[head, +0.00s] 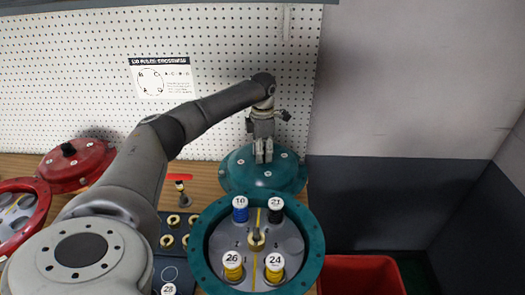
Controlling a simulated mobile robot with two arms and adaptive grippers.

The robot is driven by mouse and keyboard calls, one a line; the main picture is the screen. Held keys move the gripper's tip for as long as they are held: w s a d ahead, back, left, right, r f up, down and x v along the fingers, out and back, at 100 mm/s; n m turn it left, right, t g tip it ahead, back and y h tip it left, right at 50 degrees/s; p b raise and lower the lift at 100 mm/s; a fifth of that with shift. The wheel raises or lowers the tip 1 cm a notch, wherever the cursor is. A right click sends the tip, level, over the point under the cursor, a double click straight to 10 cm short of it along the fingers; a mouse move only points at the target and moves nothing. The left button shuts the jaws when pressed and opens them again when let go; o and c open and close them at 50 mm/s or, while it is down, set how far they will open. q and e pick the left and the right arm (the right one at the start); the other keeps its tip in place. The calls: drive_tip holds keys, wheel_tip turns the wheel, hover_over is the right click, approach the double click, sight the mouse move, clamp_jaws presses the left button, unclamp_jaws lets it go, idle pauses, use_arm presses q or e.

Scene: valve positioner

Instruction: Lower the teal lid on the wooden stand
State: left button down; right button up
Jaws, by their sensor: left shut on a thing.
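The teal lid (240,175) is a round dome with bolts on its rim, behind the open teal housing. My left gripper (263,158) comes down over the lid's top and is shut on it near the centre. The grip point itself is mostly hidden by the fingers. The lid looks about level. I cannot make out a wooden stand under it, nor tell whether the lid touches anything below. My right gripper is not in view.
The teal housing (197,243) in front holds numbered pieces with white tops around a brass centre. A red lid (85,160) and red housing (40,215) are at the left. A dark tray (170,260) holds brass parts. A red bin (360,275) is at right. A pegboard (230,50) stands behind.

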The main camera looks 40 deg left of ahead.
use_arm(q)
drive_tip(key=c, duration=1.5)
unclamp_jaws()
drive_tip(key=shift+w, duration=0.1)
drive_tip(key=o, duration=0.5)
drive_tip(key=shift+d+r, duration=0.1)
drive_tip(key=shift+f, duration=0.2)
wheel_tip(320, 180, up, 12)
drive_tip(key=shift+r, duration=0.15)
